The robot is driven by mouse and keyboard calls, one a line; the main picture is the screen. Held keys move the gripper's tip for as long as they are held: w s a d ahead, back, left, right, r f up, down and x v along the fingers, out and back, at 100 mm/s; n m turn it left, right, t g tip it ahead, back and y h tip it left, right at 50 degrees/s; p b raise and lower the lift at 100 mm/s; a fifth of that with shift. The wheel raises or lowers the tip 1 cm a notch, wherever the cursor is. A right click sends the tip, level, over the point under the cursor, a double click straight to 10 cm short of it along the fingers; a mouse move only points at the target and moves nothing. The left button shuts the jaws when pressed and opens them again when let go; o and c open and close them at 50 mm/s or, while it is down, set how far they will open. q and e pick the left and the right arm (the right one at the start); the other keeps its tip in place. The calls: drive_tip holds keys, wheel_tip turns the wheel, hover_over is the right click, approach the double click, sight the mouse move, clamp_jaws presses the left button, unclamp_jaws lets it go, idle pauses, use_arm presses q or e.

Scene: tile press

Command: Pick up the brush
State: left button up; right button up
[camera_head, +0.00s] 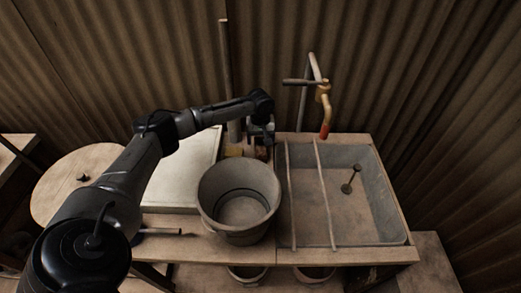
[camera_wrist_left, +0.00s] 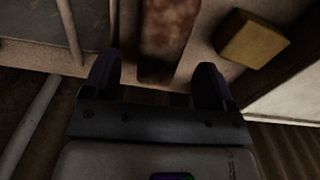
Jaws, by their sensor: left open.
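My left gripper (camera_head: 262,137) is at the back of the bench, behind the grey bucket, pointing down. In the left wrist view the left gripper (camera_wrist_left: 158,85) is open, with one finger on each side of a reddish-brown long block (camera_wrist_left: 168,30). This block looks like the brush, but I cannot see bristles. The near end of the block reaches in between the fingertips; I cannot tell whether they touch it. In the head view the gripper hides most of this spot. My right gripper is not in view.
A yellow block (camera_wrist_left: 251,39) lies close beside the fingers. The grey bucket (camera_head: 240,196) stands in front, the sink (camera_head: 378,190) with two rods across it is to the right, and a pale board (camera_head: 184,178) lies left. A brass tap (camera_head: 323,95) and an upright pole (camera_head: 226,75) rise behind.

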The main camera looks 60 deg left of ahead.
sight(260, 144)
use_arm(q)
wheel_tip(260, 144, down, 5)
drive_tip(key=shift+r+b, duration=0.2)
drive_tip(key=shift+b, duration=0.55)
